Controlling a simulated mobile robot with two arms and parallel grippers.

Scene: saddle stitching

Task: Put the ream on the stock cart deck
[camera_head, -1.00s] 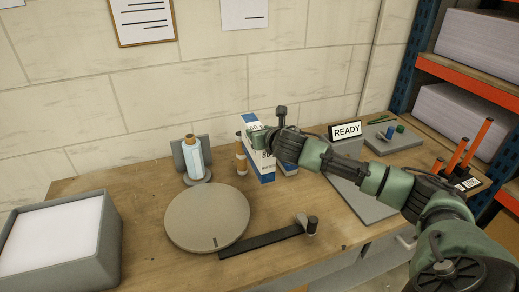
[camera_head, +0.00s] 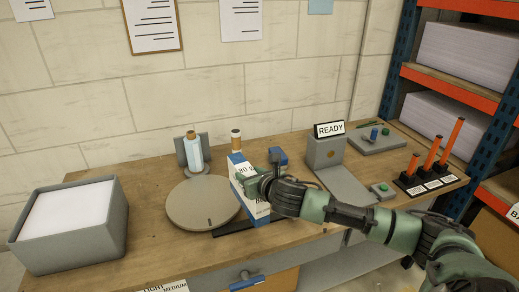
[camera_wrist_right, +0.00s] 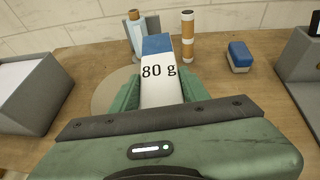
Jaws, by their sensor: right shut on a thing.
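The ream (camera_head: 240,171) is a white and blue packet marked "80 g". My right gripper (camera_head: 256,186) is shut on it, its fingers on either side. In the head view the ream is upright and slightly tilted, in front of the round grey disc's right side. In the right wrist view the ream (camera_wrist_right: 160,73) stands between the green fingers, its blue end pointing away. Whether it clears the bench is hard to tell. My left gripper is not in view. I cannot make out the stock cart deck in these frames.
The wooden bench (camera_head: 150,254) holds a grey bin of white paper (camera_head: 118,238), the round disc (camera_head: 190,207), a bottle (camera_head: 194,152), an orange-banded cylinder (camera_head: 236,143), a small blue block (camera_head: 278,156) and a READY sign (camera_head: 329,129). Orange-beamed shelving (camera_head: 450,84) stands at right.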

